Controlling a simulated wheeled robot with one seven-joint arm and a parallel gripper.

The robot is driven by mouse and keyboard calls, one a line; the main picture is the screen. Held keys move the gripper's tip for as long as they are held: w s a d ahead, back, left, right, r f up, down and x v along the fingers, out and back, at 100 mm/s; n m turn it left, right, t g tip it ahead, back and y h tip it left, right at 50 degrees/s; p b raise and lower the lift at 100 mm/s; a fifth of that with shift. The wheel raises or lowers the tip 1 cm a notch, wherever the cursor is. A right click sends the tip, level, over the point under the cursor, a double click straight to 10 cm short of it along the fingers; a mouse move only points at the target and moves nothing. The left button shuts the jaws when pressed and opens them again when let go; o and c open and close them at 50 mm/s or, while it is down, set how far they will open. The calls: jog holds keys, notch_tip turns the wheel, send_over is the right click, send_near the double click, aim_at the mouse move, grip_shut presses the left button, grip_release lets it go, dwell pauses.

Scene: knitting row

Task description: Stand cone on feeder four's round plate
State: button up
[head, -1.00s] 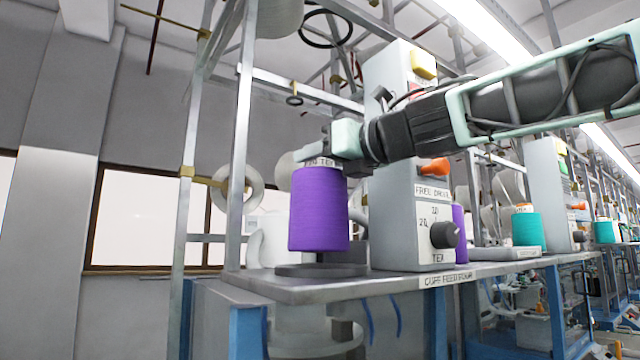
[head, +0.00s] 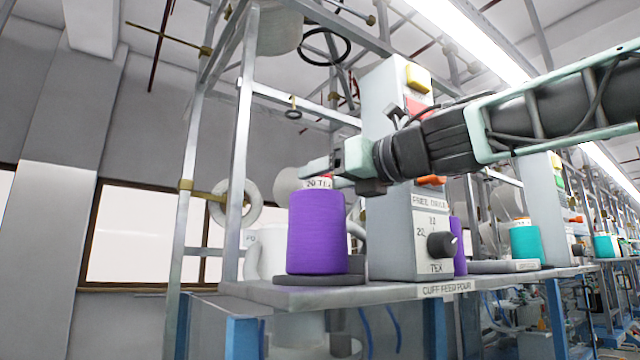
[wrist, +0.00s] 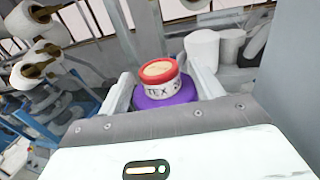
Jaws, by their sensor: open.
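The purple cone (head: 316,232) stands upright on the dark round plate (head: 290,280) at the front left of the shelf labelled "CUFF FEED FOUR" (head: 447,288). Its base appears to rest on the plate. My gripper (head: 322,168) is at the cone's labelled top, its fingers open. In the wrist view the cone's label band with a red rim (wrist: 158,74) lies between the two spread fingers, with the purple yarn (wrist: 165,97) below. I cannot tell whether a finger touches the cone.
A grey control box (head: 405,215) with a black knob (head: 441,244) stands right of the cone. A metal upright (head: 238,150) rises to the left. Another purple cone (head: 458,245) is behind the box, and a teal cone (head: 525,242) stands farther right.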

jog(key=b+v, duration=0.2)
jog(key=v, duration=0.7)
jog(key=shift+s+d, duration=0.15)
